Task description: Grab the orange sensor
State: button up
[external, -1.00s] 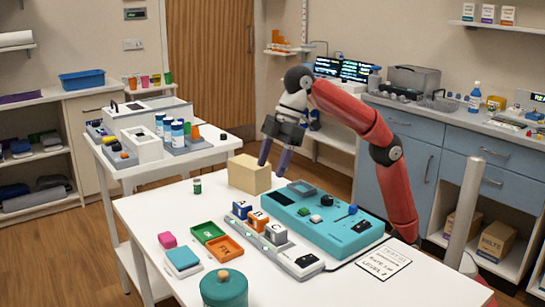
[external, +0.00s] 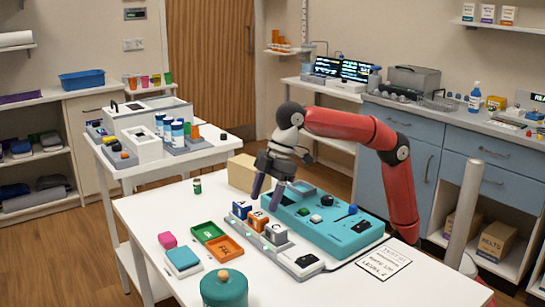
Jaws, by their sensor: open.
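A small block with an orange face and a letter (external: 257,221), which looks like the orange sensor, sits in the grey rack between a blue block (external: 241,210) and a grey block (external: 275,233). My gripper (external: 267,196) is open and empty, pointing down just above and behind this row. Its two fingers are apart, and their tips are close to the blocks' far side. I cannot tell from this view whether they touch anything.
A teal device panel (external: 335,232) lies right of the rack (external: 292,255). A beige box (external: 243,172) stands behind the gripper. Green (external: 207,232) and orange (external: 226,249) trays lie to the left, with a teal lidded jar (external: 224,291) in front.

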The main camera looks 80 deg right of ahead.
aim_at(259, 214)
jog(key=x, duration=0.4)
jog(key=shift+w+f+b, duration=0.1)
jog(key=shift+w+b, duration=0.05)
jog(key=shift+b, duration=0.15)
jog(key=shift+c, duration=0.4)
jog(key=c, duration=0.7)
